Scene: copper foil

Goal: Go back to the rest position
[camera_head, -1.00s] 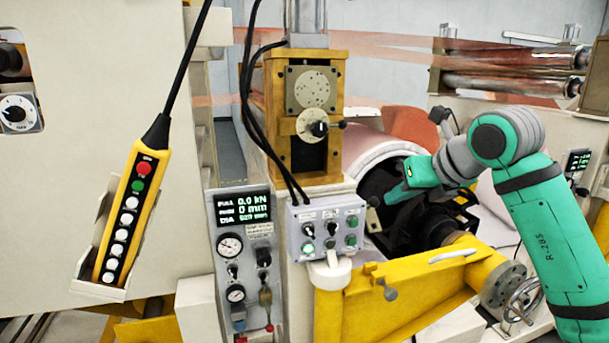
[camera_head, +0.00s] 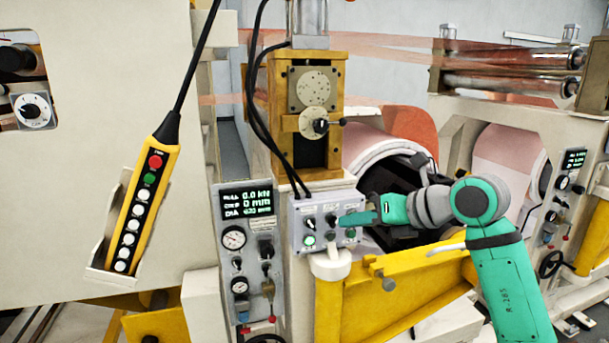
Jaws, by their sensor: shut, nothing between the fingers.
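My gripper (camera_head: 348,220) is at the end of the green and grey arm, its fingers pointing left. It shows in front of the small grey control box (camera_head: 318,253) with knobs and lit green buttons, overlapping the box's right half. The fingers are shut and hold nothing. I cannot tell whether the fingertips touch the box or hang in front of it.
A yellow pendant (camera_head: 141,205) hangs by a black cable in a holder at left. A gauge panel (camera_head: 248,255) stands left of the control box. A yellow beam (camera_head: 400,290) lies below my arm. Copper rolls (camera_head: 508,160) are at right.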

